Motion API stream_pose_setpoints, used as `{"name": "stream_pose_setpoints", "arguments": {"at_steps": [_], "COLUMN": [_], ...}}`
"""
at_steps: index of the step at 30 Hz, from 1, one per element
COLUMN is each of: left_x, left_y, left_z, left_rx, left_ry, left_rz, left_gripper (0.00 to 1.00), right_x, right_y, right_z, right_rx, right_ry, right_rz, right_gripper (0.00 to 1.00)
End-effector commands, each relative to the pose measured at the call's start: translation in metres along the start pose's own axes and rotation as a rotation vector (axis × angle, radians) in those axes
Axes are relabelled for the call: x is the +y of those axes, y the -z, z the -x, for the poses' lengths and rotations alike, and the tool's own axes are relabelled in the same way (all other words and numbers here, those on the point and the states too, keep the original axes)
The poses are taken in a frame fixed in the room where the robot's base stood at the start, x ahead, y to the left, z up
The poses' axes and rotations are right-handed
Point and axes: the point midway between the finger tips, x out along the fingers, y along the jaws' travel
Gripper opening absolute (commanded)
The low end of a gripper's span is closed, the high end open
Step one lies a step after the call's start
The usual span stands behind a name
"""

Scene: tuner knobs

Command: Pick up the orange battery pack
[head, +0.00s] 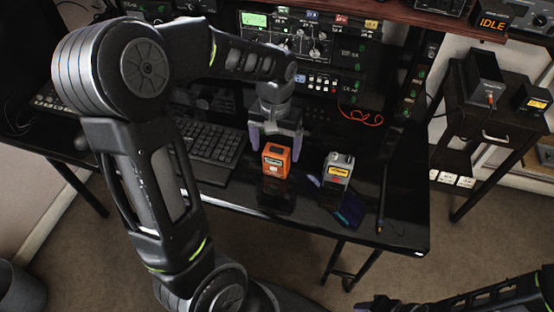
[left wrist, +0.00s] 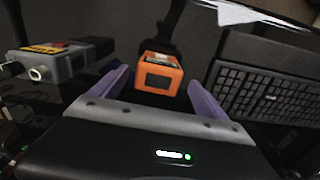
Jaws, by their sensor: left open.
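The orange battery pack (head: 276,161) stands upright on the black desk (head: 405,225), right of the keyboard. My left gripper (head: 275,145) is just behind it in the head view, pointing down, with its purple fingers apart. In the left wrist view the orange battery pack (left wrist: 160,74) shows ahead, between and beyond the open fingertips (left wrist: 158,85). I see nothing held between them. Whether a finger touches the pack, I cannot tell.
The keyboard (head: 212,143) lies to the left. A rack of electronics (head: 300,45) rises behind. A thin dark rod (head: 381,200) lies at right.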

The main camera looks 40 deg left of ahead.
Motion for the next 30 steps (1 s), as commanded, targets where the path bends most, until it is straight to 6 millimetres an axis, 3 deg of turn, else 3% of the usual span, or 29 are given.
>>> {"name": "stream_pose_setpoints", "arguments": {"at_steps": [3,14,24,30], "left_x": [0.000,0.000,0.003,0.003], "left_y": [0.000,-0.001,-0.002,-0.002], "left_z": [-0.010,-0.015,-0.059,-0.063], "left_rx": [-0.001,-0.002,-0.003,0.000], "left_ry": [0.000,0.001,0.001,0.000], "left_rz": [0.000,0.000,0.001,0.001], "left_gripper": [0.85,0.85,0.85,0.85], "right_x": [0.000,0.000,-0.002,-0.001], "right_y": [0.000,0.000,0.000,0.000], "right_z": [0.000,0.001,0.004,0.004], "right_rx": [0.000,0.000,0.000,0.000], "right_ry": [0.000,0.000,0.000,0.000], "right_rz": [0.000,0.000,0.000,0.000], "right_gripper": [0.36,0.36,0.36,0.36]}}
